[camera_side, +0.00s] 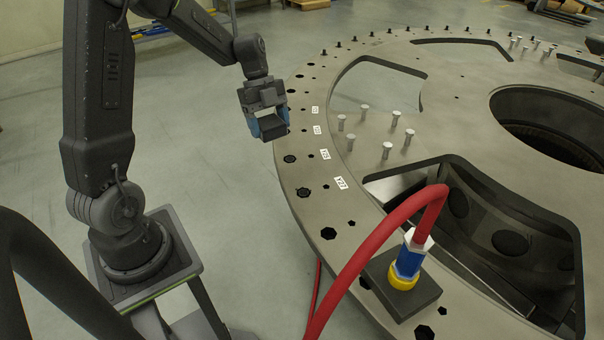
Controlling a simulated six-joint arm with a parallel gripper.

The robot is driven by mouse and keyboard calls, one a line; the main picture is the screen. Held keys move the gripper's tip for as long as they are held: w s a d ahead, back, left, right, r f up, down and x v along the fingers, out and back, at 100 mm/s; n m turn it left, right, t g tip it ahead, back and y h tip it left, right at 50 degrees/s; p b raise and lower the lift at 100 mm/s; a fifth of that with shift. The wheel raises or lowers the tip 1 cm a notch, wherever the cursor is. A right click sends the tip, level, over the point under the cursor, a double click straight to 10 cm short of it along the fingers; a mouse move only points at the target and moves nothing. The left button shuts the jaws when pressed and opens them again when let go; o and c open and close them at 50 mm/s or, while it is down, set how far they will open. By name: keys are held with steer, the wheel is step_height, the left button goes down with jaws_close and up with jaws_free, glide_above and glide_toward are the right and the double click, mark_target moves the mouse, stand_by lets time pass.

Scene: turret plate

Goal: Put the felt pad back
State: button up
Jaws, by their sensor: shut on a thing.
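My gripper (270,124) hangs above the left rim of the turret plate (322,205), fingers pointing down. Its blue fingertips are shut on a small dark block, which I take for the felt pad (272,131). The pad's underside and most of its sides are hidden, and its texture is too small to tell. I cannot tell how high the pad is above the plate. The plate's rim has a row of dark holes and several white labels (340,183).
A red hose (372,243) arches to a blue and yellow fitting (408,262) on a dark square block (430,290) at the front. Several upright pegs (387,150) stand on the plate. Large openings (510,235) cut through it.

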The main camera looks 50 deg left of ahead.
steer(key=s+a, duration=0.2)
steer(key=a, duration=0.1)
steer(key=shift+r+n, duration=0.2)
steer(key=shift+n, duration=0.1)
steer(key=shift+s+d+f, duration=0.1)
steer(key=shift+f, duration=0.05)
glide_above(303, 176)
steer(key=a, duration=0.1)
step_height(303, 176, down, 7)
steer(key=shift+a+r, duration=0.1)
steer(key=shift+r, duration=0.1)
steer(key=shift+f, duration=2.05)
steer(key=shift+f, duration=0.15)
steer(key=o, duration=0.9)
